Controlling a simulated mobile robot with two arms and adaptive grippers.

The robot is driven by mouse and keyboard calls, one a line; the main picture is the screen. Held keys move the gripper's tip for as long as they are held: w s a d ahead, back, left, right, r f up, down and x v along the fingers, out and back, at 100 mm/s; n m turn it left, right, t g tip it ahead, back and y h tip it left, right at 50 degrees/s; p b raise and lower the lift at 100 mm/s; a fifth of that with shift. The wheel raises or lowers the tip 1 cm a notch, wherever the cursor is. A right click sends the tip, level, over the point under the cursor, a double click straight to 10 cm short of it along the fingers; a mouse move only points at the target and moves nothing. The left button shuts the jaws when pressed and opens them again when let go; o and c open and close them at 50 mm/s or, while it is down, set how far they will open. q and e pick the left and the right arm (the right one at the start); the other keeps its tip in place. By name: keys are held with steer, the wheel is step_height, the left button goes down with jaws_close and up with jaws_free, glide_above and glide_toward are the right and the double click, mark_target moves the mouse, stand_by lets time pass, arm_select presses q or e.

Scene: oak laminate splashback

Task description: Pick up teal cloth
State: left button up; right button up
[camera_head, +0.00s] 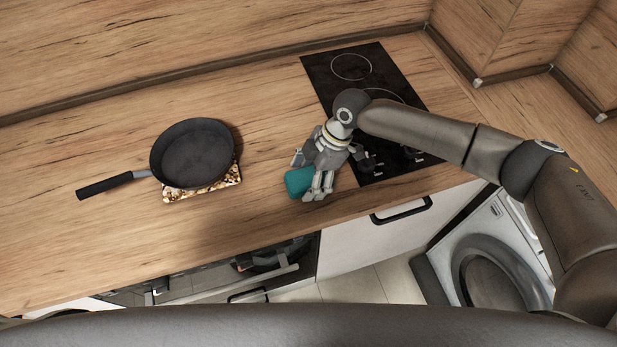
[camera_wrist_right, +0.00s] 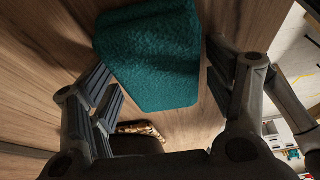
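The teal cloth (camera_head: 298,181) is a small folded block on the wooden counter, left of the hob. It also shows at the top middle of the right wrist view (camera_wrist_right: 152,58). My right gripper (camera_head: 306,176) is over the cloth and hides part of it. In the right wrist view the right gripper (camera_wrist_right: 160,88) is open, with one finger pair on each side of the cloth. A gap shows on the left side; I cannot tell whether the right fingers touch it. My left gripper is not in view.
A black frying pan (camera_head: 194,152) rests on a patterned trivet (camera_head: 203,192) to the left, handle pointing left. A black hob (camera_head: 330,75) lies beneath my right arm. The counter's front edge is close to the cloth. Counter between pan and cloth is clear.

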steer(key=shift+s, duration=0.15)
steer(key=c, duration=0.7)
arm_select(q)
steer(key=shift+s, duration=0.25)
arm_select(e)
steer(key=shift+c, duration=0.3)
steer(key=shift+d, duration=0.1)
steer(key=shift+r, duration=0.2)
steer(key=shift+w+r+b, duration=0.2)
steer(key=shift+r+b, duration=0.8)
arm_select(q)
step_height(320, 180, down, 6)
steer(key=b, duration=0.3)
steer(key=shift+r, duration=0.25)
arm_select(e)
steer(key=s+d+r, duration=0.3)
steer(key=s+r, duration=0.8)
steer(key=s, duration=0.2)
steer(key=shift+s, duration=0.4)
